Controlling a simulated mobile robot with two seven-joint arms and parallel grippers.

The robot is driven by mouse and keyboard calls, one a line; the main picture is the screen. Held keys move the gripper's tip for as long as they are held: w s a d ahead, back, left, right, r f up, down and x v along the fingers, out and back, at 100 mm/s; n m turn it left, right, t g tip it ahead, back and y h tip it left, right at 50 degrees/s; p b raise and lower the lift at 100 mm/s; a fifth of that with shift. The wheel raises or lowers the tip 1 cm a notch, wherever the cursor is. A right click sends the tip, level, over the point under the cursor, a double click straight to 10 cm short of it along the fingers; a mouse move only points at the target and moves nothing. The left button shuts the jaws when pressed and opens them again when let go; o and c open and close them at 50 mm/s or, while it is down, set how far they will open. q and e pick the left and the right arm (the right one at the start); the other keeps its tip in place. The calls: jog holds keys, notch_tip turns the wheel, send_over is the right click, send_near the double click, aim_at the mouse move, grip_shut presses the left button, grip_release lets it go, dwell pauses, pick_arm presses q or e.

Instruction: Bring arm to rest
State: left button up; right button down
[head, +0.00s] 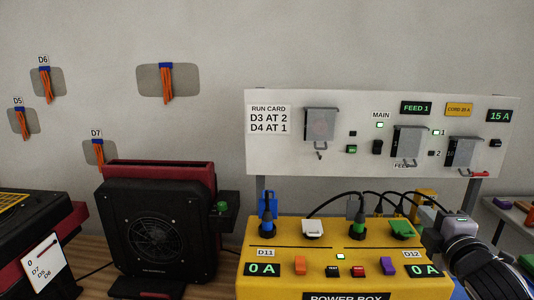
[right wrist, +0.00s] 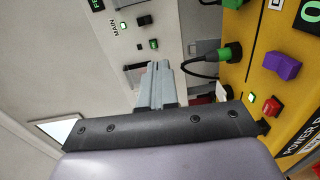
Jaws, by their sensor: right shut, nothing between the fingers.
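My right arm comes in at the lower right of the head view. Its gripper (head: 458,223) is above the right end of the yellow power box (head: 270,287), in front of the white panel (head: 290,170). In the right wrist view the two grey fingers (right wrist: 158,85) are together with nothing between them. They point towards the panel and seem to touch nothing, though the exact gap cannot be told. My left gripper is not in view.
Plugs with black cables stand on the power box, including a green plug (head: 401,229) near the gripper and a blue one (head: 267,212). A black fan unit (head: 158,235) is to the left. Orange wire bundles (head: 167,85) hang on the wall.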

jog(key=s+a+f+m+g+y, duration=0.1)
jog(key=s+a+f+m, duration=0.1)
jog(key=f, duration=0.5)
jog(key=s+a+f+m+g+y, duration=0.1)
jog(key=s+a+f, duration=0.1)
jog(key=f, duration=0.5)
jog(key=s+a+f+m+g, duration=0.2)
jog(key=s+a+f+m, duration=0.2)
jog(key=s+f, duration=0.6)
jog(key=s+a+f+m+g+y, duration=0.1)
jog(key=s+a+f+m+g, duration=0.1)
jog(key=s+a+f+m, duration=0.2)
jog(key=s+f+m, duration=0.3)
jog(key=s+f, duration=0.3)
jog(key=s, duration=0.3)
jog(key=shift+f+m+g, duration=0.35)
jog(key=shift+m+g, duration=0.05)
jog(key=shift+a, duration=0.1)
